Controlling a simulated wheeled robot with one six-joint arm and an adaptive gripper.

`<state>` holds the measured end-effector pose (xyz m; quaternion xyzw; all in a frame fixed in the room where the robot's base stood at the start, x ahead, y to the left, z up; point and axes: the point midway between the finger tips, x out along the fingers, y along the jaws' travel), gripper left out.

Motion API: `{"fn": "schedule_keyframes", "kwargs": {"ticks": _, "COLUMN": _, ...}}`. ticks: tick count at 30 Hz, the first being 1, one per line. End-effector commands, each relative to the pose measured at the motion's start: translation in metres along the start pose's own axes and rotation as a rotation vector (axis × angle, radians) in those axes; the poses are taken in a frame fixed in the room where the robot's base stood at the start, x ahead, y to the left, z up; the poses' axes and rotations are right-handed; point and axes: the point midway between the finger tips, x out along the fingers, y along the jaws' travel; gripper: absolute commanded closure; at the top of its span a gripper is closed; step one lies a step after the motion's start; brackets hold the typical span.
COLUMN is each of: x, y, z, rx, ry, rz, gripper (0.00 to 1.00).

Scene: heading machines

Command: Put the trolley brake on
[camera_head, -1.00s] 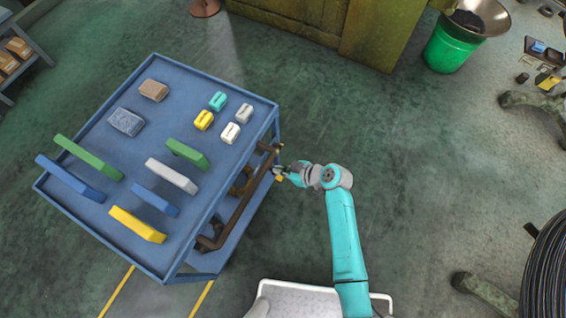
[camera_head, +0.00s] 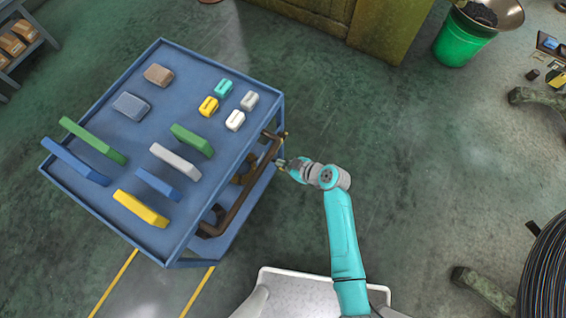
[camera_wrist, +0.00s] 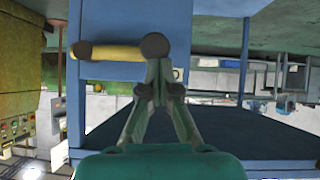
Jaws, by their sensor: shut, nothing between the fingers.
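The blue trolley (camera_head: 211,198) stands left of my arm. A brown bar handle (camera_head: 240,200) runs along its right side. In the wrist view, a short yellow lever (camera_wrist: 110,51) with dark round ends lies across the trolley's blue end panel (camera_wrist: 124,15); I take it to be the brake. My gripper (camera_head: 281,164) is beside the trolley's right edge, near the upper end of the handle. In the wrist view my gripper (camera_wrist: 158,68) is shut and empty, its tips just below the lever's right knob. I cannot tell whether they touch it.
Coloured bars, such as a yellow one (camera_head: 141,209), and several small blocks lie on the trolley top. A green bin (camera_head: 464,42) stands at the upper right, beside a green machine (camera_head: 375,30). A cable coil (camera_head: 550,265) is at the right edge.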

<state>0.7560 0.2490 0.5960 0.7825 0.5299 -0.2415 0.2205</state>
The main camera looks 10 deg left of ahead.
Motion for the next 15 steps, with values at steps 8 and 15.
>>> {"fn": "schedule_keyframes", "kwargs": {"ticks": 8, "x": -0.017, "y": -0.002, "z": 0.003, "rx": 0.003, "ry": -0.004, "rz": -0.003, "gripper": 1.00}}
{"fn": "schedule_keyframes", "kwargs": {"ticks": 15, "x": -0.064, "y": 0.000, "z": 0.002, "rx": 0.004, "ry": -0.002, "rz": 0.002, "gripper": 1.00}}
